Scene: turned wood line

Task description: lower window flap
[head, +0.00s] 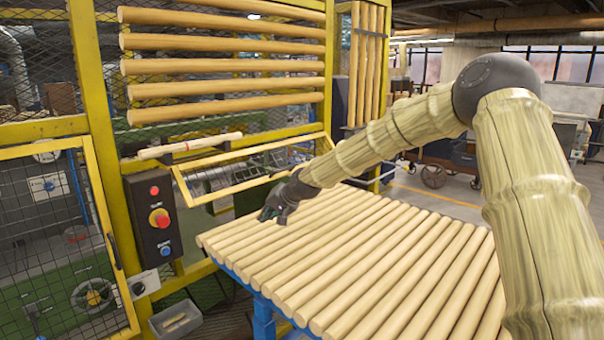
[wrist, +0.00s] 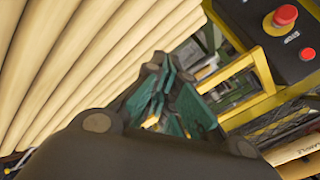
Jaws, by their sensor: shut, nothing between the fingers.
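The window flap is a yellow-framed panel (head: 250,150) on the machine's yellow frame, left of centre in the head view. It sticks out at a slant, with its lower bar towards the roller table. My gripper (head: 270,214) is just below and right of the flap's lower bar, over the table's left edge, and appears apart from it. In the wrist view my gripper's teal fingers (wrist: 172,112) are together and empty. A yellow frame bar (wrist: 228,70), probably the flap's, shows beyond them.
The table of wooden rollers (head: 375,250) fills the middle front. A black control box (head: 155,218) with red and blue buttons stands left of the flap. Wooden poles (head: 225,65) are racked above the flap. A grey bin (head: 175,320) is at bottom left.

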